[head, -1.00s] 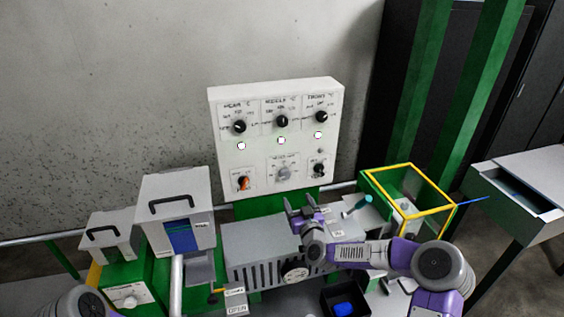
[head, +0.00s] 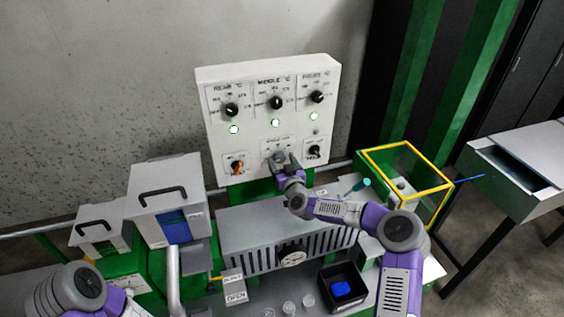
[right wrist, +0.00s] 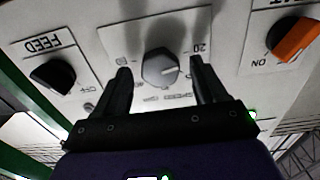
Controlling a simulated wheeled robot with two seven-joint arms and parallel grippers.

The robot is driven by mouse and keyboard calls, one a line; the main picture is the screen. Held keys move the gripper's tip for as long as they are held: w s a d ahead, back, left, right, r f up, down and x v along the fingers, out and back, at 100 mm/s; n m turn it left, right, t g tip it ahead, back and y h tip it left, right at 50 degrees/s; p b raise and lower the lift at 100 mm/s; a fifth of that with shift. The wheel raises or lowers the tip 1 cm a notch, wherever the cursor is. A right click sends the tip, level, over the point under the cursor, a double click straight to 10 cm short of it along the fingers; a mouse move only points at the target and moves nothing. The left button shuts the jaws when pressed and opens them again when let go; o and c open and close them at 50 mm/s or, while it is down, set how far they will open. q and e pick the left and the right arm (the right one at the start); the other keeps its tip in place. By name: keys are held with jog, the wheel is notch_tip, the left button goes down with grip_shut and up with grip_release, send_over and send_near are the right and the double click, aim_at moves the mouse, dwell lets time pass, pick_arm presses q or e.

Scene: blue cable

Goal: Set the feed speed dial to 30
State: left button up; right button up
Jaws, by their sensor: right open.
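The feed speed dial is a round grey knob at the bottom centre of the white panel. It shows large in the right wrist view (right wrist: 160,68), upside down, with a pale mark toward the picture's right. A "20" is printed on that side; the other scale figures are too small to read surely. My right gripper (head: 279,164) is at the panel in front of the dial and partly hides it in the head view. In the right wrist view its open fingers (right wrist: 161,72) stand either side of the dial, with gaps showing. My left gripper is out of view.
A black FEED switch (right wrist: 54,76) and an orange switch (right wrist: 294,40) flank the dial. Three black dials sit higher on the white panel (head: 256,137). Below are a grey slotted machine (head: 235,238), a black bin (head: 332,273) and a yellow-edged guard (head: 443,186).

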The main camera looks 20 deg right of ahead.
jog(key=shift+w, duration=0.2)
jog(key=shift+c, duration=0.3)
jog(key=c, duration=1)
jog(key=shift+f+m+b, duration=0.1)
jog(key=shift+m+b, duration=0.2)
jog(key=shift+b, duration=0.4)
jog(key=m+b, duration=0.4)
jog(key=b, duration=0.3)
jog(key=shift+f+b, duration=0.1)
jog(key=shift+b, duration=0.2)
jog(key=m+b, duration=0.9)
jog(key=b, duration=0.1)
jog(key=m+b, duration=0.2)
jog(key=m, duration=0.1)
jog(key=shift+m+b, duration=0.35)
jog(key=shift+m, duration=0.05)
jog(key=shift+r+m+b, duration=0.2)
jog(key=shift+m+b, duration=0.6)
jog(key=shift+m, duration=0.3)
